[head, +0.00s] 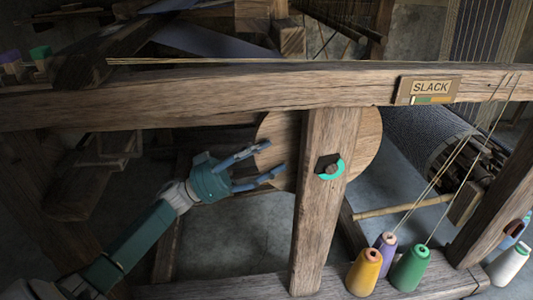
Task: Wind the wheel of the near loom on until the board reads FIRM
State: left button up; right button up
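The near loom's wheel (366,140) is a round wooden disc behind an upright post (322,215), which hides its middle. The board (428,90) on the top beam reads SLACK and has a coloured strip below the word. My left gripper (277,160) is open, its two blue fingers pointing right at the wheel's left side. One fingertip overlaps the disc's edge in the picture; I cannot tell whether it touches. My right gripper is not in view.
A dark peg with a teal ring (339,170) sits on the post. Yellow (364,273), purple and green (411,268) thread cones stand on the lower beam, with threads rising. The top beam (220,95) crosses above my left arm. Floor shows below the gripper.

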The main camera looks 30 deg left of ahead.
pick_arm(q)
jog(key=shift+a, duration=0.1)
jog(key=v, duration=1.2)
jog(key=shift+f, duration=0.1)
